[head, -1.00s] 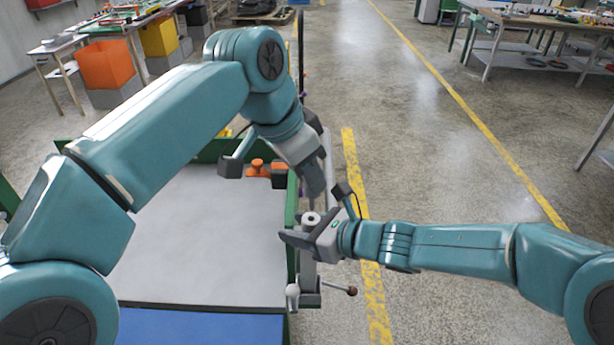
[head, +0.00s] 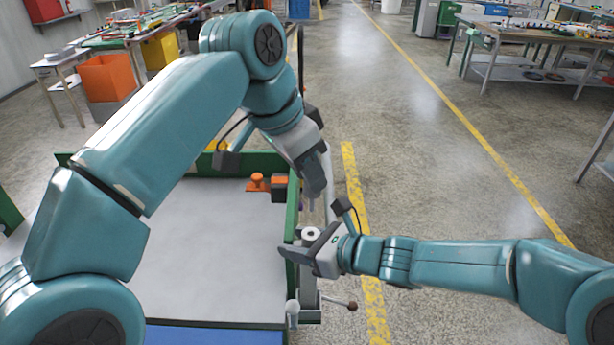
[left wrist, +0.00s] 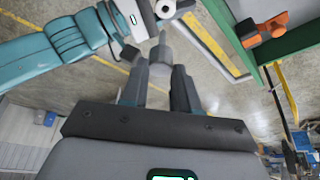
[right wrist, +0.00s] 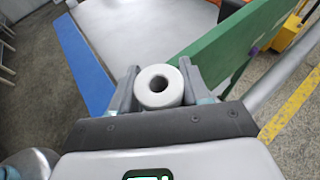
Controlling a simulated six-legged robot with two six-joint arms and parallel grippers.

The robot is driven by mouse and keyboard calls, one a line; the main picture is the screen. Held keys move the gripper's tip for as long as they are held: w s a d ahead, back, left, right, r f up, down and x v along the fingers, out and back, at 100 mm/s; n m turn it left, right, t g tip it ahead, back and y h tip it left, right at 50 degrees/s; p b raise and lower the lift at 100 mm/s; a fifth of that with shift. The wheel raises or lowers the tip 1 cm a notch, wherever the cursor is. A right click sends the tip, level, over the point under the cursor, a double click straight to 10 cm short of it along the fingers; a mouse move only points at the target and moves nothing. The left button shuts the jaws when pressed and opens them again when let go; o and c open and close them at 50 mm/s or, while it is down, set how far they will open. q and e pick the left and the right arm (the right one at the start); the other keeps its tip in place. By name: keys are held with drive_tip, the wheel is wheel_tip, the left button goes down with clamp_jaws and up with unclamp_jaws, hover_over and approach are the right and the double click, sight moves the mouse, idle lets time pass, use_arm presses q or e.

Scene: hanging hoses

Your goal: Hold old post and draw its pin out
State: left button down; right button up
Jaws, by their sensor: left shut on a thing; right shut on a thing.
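The old post (head: 311,234) is a light grey upright cylinder with a hole in its top, at the right side of the green-edged cart. My right gripper (head: 308,250) is shut around its upper part. In the right wrist view the post's round top (right wrist: 158,84) sits between the fingers, its hole showing no pin. My left gripper (head: 316,188) is above the post, shut on the grey pin (left wrist: 161,52), whose narrow end points toward the post top (left wrist: 165,8). The pin is clear of the post, with a gap between them. Its held part is mostly hidden by fingers in the head view.
The cart has a pale grey top (head: 215,250) and a green rim (head: 292,215). An orange knob (head: 257,182) stands at its far right corner. A dark-knobbed lever (head: 351,306) sticks out right of the post's base. The floor to the right is open.

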drive_tip(key=shift+s+f, duration=0.1)
drive_tip(key=shift+f, duration=0.2)
drive_tip(key=o, duration=1.1)
drive_tip(key=shift+o, duration=0.8)
drive_tip(key=shift+r, duration=0.1)
